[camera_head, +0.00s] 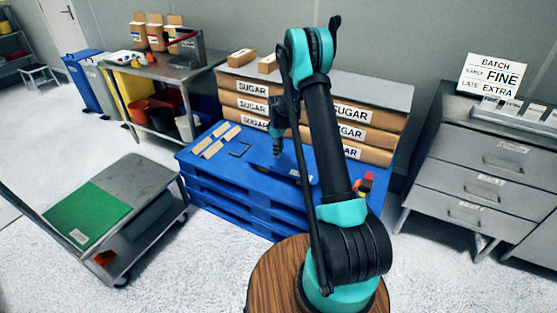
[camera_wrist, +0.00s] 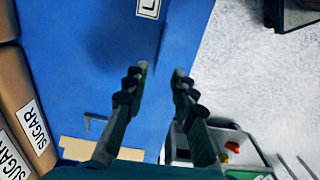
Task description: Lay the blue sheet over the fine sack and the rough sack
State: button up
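My gripper (camera_head: 278,152) points down over the blue pallet stack (camera_head: 215,170) in front of the sugar sacks. In the wrist view my gripper (camera_wrist: 161,72) has its fingers apart, with blue surface between and beyond them. A blue piece with a white label (camera_head: 294,172) lies by the gripper, with a dark edge or shadow; its label also shows in the wrist view (camera_wrist: 148,8). I cannot clearly tell the blue sheet from the pallet top. Kraft sacks (camera_head: 156,38) stand on the back table. Their labels are too small to read, so fine and rough cannot be told apart.
A cart with a green sheet (camera_head: 85,213) is at left. Grey drawers (camera_head: 480,160) stand at right. The floor between is clear.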

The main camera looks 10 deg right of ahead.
jog(key=s+d+r+m+t, duration=0.25)
jog(key=s+r+m, duration=0.25)
jog(key=s+r, duration=1.35)
jog(key=s+d+f+m+t, duration=0.1)
jog(key=s+m, duration=0.4)
jog(key=s, duration=1.8)
jog(key=shift+d+m, duration=0.35)
jog(key=shift+m, duration=0.05)
jog(key=shift+t, duration=0.25)
